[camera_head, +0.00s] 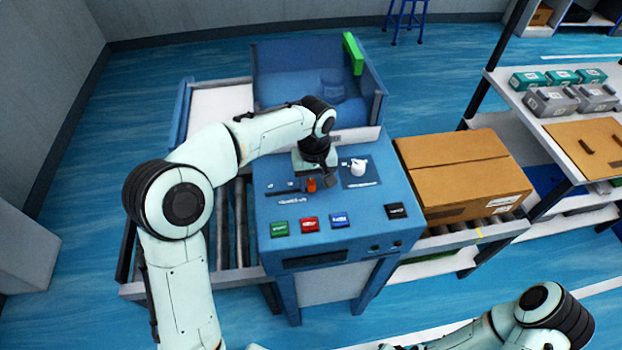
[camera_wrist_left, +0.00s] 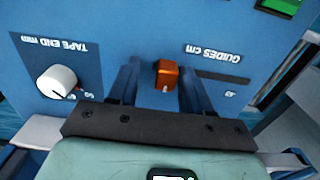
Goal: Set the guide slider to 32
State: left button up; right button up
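The guide slider is a small orange-red knob (camera_head: 311,185) on the blue panel (camera_head: 262,215); it also shows in the left wrist view (camera_wrist_left: 167,73). A dark slot (camera_wrist_left: 222,78) runs from it to the right in the wrist view, beside the upside-down label "GUIDES cm" (camera_wrist_left: 218,54). The scale numbers are too small or hidden to read a setting. My left gripper (camera_wrist_left: 158,88) is over the panel, with its two fingers apart on either side of the knob. A gap shows at the knob's left; it does not look clamped. My right gripper is not visible.
A white knob (camera_head: 358,167), labelled "TAPE END mm" in the wrist view, sits close beside the slider. Green (camera_head: 279,229), red (camera_head: 309,223), blue (camera_head: 340,219) and black (camera_head: 396,211) buttons line the panel front. A cardboard box (camera_head: 462,174) stands on rollers at right.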

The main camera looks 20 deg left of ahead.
aim_at(314, 182)
pick_arm(q)
jog(key=shift+a, duration=0.1)
jog(key=shift+r, duration=0.5)
notch_tip(314, 182, up, 12)
jog(key=p, duration=0.2)
jog(key=shift+r, duration=0.2)
pick_arm(e)
jog(key=w+r, duration=0.3)
